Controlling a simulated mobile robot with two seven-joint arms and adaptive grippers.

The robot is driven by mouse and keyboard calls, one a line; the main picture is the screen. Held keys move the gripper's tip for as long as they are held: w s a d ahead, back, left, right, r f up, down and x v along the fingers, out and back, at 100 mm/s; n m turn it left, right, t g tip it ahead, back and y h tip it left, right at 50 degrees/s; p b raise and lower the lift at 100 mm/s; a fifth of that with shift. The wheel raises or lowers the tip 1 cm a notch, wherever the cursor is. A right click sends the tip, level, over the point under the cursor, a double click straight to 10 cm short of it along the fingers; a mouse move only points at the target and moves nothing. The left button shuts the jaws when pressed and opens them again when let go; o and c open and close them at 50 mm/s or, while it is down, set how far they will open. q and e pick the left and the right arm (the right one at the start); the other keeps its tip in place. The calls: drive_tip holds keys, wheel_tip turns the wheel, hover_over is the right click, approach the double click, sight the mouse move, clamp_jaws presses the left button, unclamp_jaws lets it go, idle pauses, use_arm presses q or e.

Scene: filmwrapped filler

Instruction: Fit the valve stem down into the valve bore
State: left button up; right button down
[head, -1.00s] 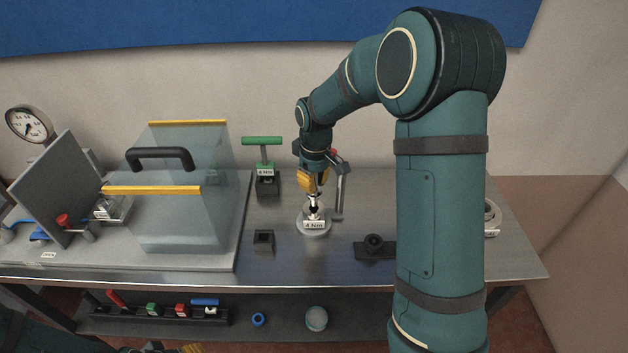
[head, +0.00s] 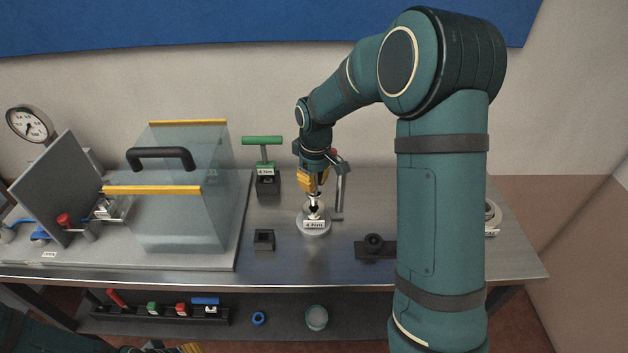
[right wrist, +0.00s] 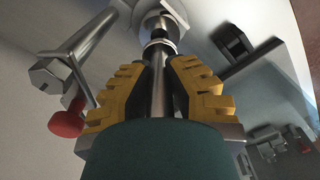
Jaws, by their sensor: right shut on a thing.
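The yellow fingers, also in the right wrist view (right wrist: 158,85), are shut on the slim metal valve stem (right wrist: 161,80). In the head view the stem (head: 313,203) shows just below the fingertips, lined up above the middle of the valve body. A pale ring sits round the stem past the fingers. Whether its lower end is inside the bore is hidden. My left gripper (head: 188,348) barely shows at the bottom edge.
A grey post (head: 340,190) with a red knob (right wrist: 66,122) stands close beside the right gripper. A green T-handle tool (head: 264,160), a small dark block (head: 264,240) and a black fixture (head: 374,247) are nearby. A clear cover (head: 180,215) stands left.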

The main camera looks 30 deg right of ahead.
sight(314, 194)
drive_tip(key=shift+f+b, duration=1.7)
drive_tip(key=shift+f, duration=0.9)
idle(0.4)
drive_tip(key=c, duration=1)
unclamp_jaws()
drive_tip(key=shift+r, duration=0.1)
drive_tip(key=r, duration=1.2)
drive_tip(key=shift+s, duration=0.2)
